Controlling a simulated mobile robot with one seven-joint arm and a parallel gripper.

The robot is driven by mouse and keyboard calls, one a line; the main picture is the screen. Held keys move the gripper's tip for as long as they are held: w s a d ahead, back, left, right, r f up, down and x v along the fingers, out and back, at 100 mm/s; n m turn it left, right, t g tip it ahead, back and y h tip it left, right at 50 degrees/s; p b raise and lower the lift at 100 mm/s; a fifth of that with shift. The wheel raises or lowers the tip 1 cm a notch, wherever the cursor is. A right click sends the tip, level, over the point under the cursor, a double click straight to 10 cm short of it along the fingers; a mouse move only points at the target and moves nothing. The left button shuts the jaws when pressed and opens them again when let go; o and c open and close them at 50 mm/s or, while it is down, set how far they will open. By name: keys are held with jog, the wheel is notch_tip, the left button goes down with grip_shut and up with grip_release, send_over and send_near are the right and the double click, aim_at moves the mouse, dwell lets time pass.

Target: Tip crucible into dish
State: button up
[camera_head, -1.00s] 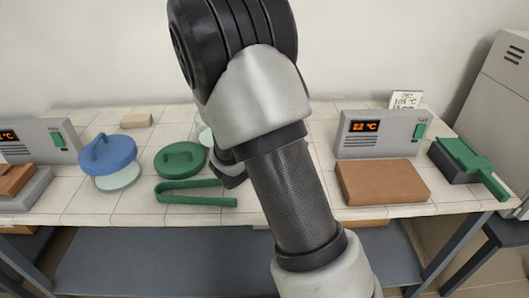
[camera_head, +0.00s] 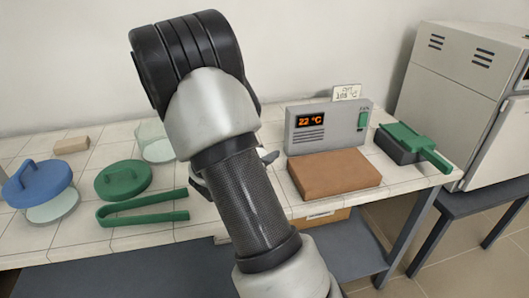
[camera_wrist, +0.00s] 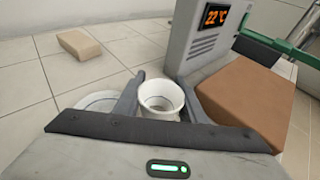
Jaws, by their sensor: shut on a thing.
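My gripper (camera_wrist: 160,100) is shut on a small white crucible (camera_wrist: 162,92), which sits between its two fingers in the wrist view. The crucible's round mouth shows and it looks roughly upright. Just left of the left finger is part of a white round rim (camera_wrist: 97,98), perhaps the dish; the gripper body hides its near side. In the head view my arm hides most of the gripper and the crucible; only a bit of dark finger shows beside the arm.
A brown block (camera_head: 334,172) lies before a grey controller (camera_head: 300,136) reading 22 °C. A green tool (camera_head: 415,143) rests on a dark block at right. Left are a glass vessel (camera_head: 155,142), green lid (camera_head: 123,181), green tongs (camera_head: 150,218) and blue lid (camera_head: 38,184).

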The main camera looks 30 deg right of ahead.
jog(key=shift+f, duration=0.45)
jog(key=shift+r, duration=0.25)
jog(key=shift+n+p, duration=0.3)
jog(key=shift+p, duration=0.45)
jog(key=shift+w+r+p, duration=0.1)
jog(key=shift+p, duration=0.4)
jog(key=shift+w+a+r+n+g+p, duration=0.15)
jog(key=shift+n+g+p, duration=0.35)
jog(key=shift+p, duration=0.45)
jog(key=shift+n+h+p, duration=0.3)
jog(key=shift+w+r+n+p, duration=0.1)
jog(key=shift+n+p, duration=0.2)
jog(key=shift+p, duration=0.4)
